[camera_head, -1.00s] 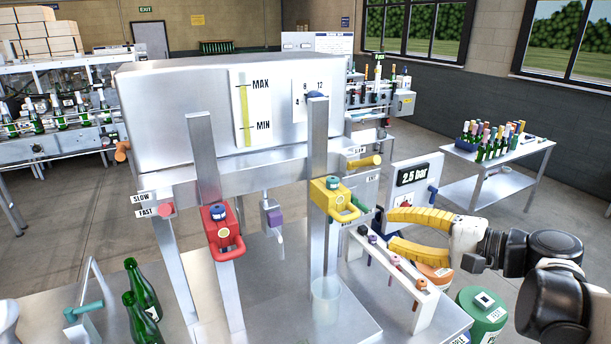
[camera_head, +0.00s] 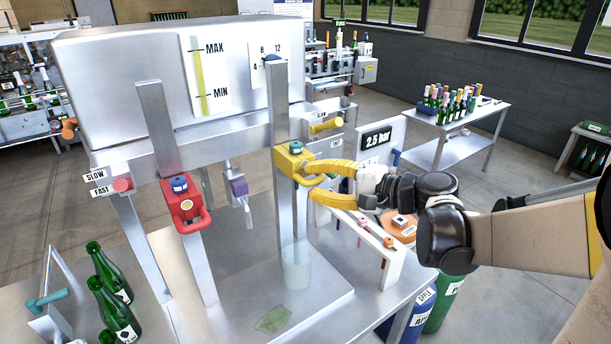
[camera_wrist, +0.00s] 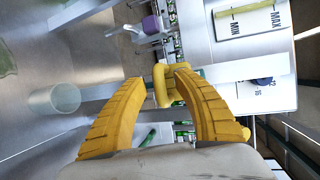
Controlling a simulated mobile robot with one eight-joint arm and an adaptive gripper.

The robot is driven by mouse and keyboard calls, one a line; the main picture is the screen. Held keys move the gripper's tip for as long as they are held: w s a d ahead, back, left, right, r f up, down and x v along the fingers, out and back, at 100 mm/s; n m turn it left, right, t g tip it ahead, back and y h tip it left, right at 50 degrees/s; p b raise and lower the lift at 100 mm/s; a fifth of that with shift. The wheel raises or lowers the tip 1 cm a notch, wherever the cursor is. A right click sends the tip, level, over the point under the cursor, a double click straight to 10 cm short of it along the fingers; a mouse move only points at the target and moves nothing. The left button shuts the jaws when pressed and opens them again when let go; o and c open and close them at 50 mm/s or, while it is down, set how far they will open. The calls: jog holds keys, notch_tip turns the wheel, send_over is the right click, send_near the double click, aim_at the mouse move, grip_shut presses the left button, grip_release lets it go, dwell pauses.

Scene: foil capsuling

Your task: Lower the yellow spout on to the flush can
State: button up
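The yellow spout (camera_head: 294,163), with a loop handle, is on the right upright post; it also shows in the wrist view (camera_wrist: 161,88). The flush can, a clear cup (camera_head: 297,272), stands on the metal tray below it, and shows at the left in the wrist view (camera_wrist: 55,98). My gripper (camera_head: 312,182) has ribbed yellow fingers and is at the spout's handle. In the wrist view the fingertips (camera_wrist: 163,78) are apart, with the handle at the gap between them. I cannot tell whether they touch it.
A red spout (camera_head: 184,204) is on the left post and a purple-handled tap (camera_head: 239,187) hangs between. A white rack (camera_head: 380,255) with coloured tools stands at right. A green patch (camera_head: 272,319) lies on the tray. Green bottles (camera_head: 112,310) stand front left.

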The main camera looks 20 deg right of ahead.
grip_shut()
notch_tip(320, 180, down, 21)
jog(key=b, duration=1.6)
jog(key=shift+s, duration=0.15)
grip_release()
jog(key=v, duration=1.2)
